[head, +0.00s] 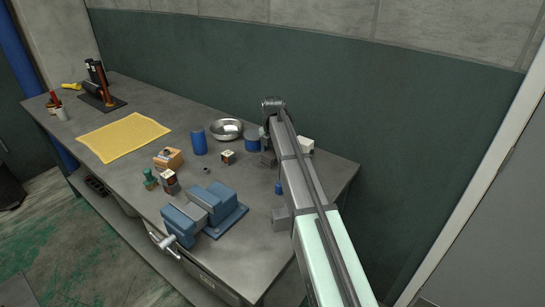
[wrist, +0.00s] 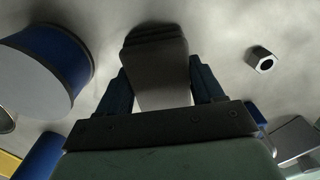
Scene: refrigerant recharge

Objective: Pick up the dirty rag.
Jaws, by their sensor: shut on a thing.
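My gripper (wrist: 160,78) is low over the bench's right part, with its two dark blue fingers closed on the sides of a grey-brown object (wrist: 160,88). This object has a rounded far end with dark ridges behind it. I cannot tell for certain whether it is the dirty rag. In the head view my gripper (head: 268,157) is mostly hidden by my arm, and the held object cannot be made out there. A yellow cloth (head: 123,136) lies flat on the left part of the bench, well away from my gripper.
A blue round container (wrist: 62,55) stands just left of my gripper, and a hex nut (wrist: 262,60) lies to its right. A metal bowl (head: 226,129), a blue can (head: 199,142), small boxes and a blue vise (head: 205,212) share the bench (head: 240,275). A wall stands behind.

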